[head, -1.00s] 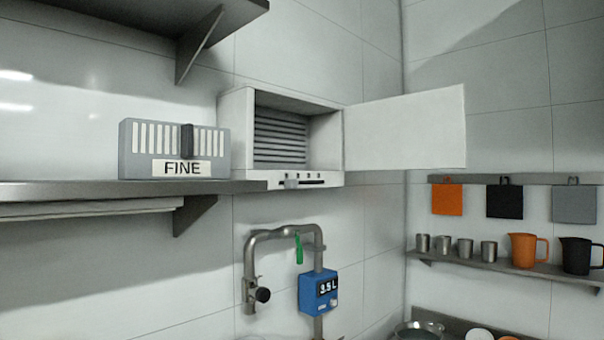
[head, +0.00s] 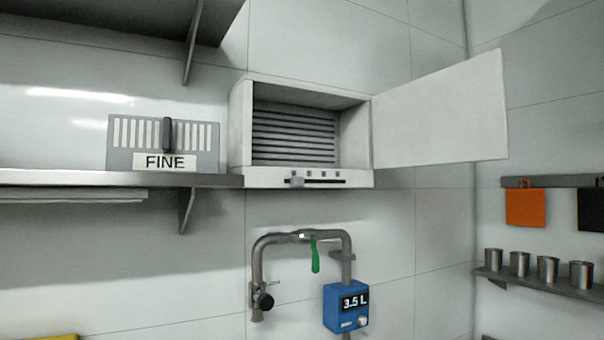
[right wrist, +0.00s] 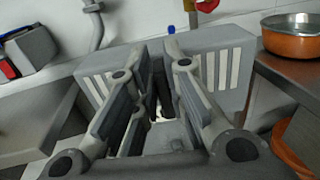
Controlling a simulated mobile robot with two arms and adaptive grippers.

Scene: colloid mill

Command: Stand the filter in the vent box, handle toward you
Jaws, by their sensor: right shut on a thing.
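The vent box (head: 241,130) is on the wall in the head view, its white door (head: 440,110) swung open to the right. Dark slats show inside, and no filter stands in it. A grey filter labelled FINE (head: 205,140) stands upright on the shelf left of the box, its dark handle facing me. In the right wrist view my right gripper (right wrist: 160,80) is shut on another grey filter (right wrist: 218,48) with white slots. The fingers close around its middle and hide most of the handle. Its label is not visible. My left gripper is in no view.
The metal shelf (head: 60,178) ends at the vent box's left side. Below are a bent pipe (head: 300,238), a green lever (head: 315,256) and a blue 3.5 L meter (head: 346,307). An orange pan (right wrist: 292,38) is at the right in the wrist view.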

